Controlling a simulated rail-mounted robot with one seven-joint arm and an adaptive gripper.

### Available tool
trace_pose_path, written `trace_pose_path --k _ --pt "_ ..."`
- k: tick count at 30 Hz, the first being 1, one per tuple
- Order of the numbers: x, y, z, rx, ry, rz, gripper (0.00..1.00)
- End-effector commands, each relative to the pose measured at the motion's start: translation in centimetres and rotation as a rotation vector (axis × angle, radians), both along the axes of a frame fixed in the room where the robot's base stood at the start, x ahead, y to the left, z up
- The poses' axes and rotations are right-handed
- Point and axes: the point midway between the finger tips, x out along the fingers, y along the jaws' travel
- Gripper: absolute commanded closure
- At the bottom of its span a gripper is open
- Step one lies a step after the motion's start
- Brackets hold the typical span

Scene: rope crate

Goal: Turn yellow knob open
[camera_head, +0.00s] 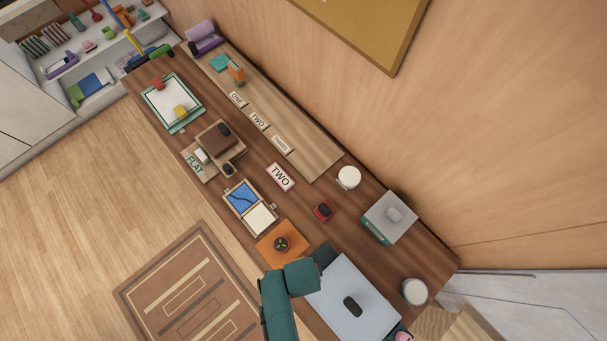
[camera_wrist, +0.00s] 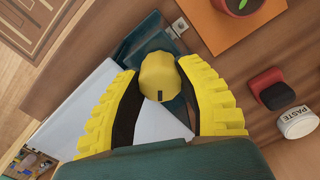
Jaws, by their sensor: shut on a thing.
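The yellow knob (camera_wrist: 160,82) shows in the wrist view between my gripper's fingers, with a small dark mark on its near edge. It sits at a dark teal plate (camera_wrist: 146,34) with a small metal piece at one side. My gripper (camera_wrist: 158,72) has yellow ribbed fingers with dark inner pads and is shut on the knob, one finger on each side. In the head view my teal arm covers the knob and the gripper. Part of the dark teal plate (camera_head: 325,254) shows beside the arm.
A pale grey-blue board (camera_head: 338,296) with a dark object on it lies beside the knob. An orange square (camera_head: 269,252) with a round potted item is on the other side. A red-and-black object (camera_wrist: 271,88) and a white PASTE jar (camera_wrist: 297,122) stand nearby.

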Motion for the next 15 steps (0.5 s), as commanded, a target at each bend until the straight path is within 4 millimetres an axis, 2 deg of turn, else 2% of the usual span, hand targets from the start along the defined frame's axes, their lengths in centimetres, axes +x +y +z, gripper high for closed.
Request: trace_pose_path --k 3,11,15 --pt "-0.03 0.0 0.03 0.0 0.001 -0.091 1.0" --pt "-0.05 0.0 -0.08 0.0 0.001 -0.108 1.0" --pt "-0.07 0.0 0.39 -0.001 0.003 -0.305 1.0"
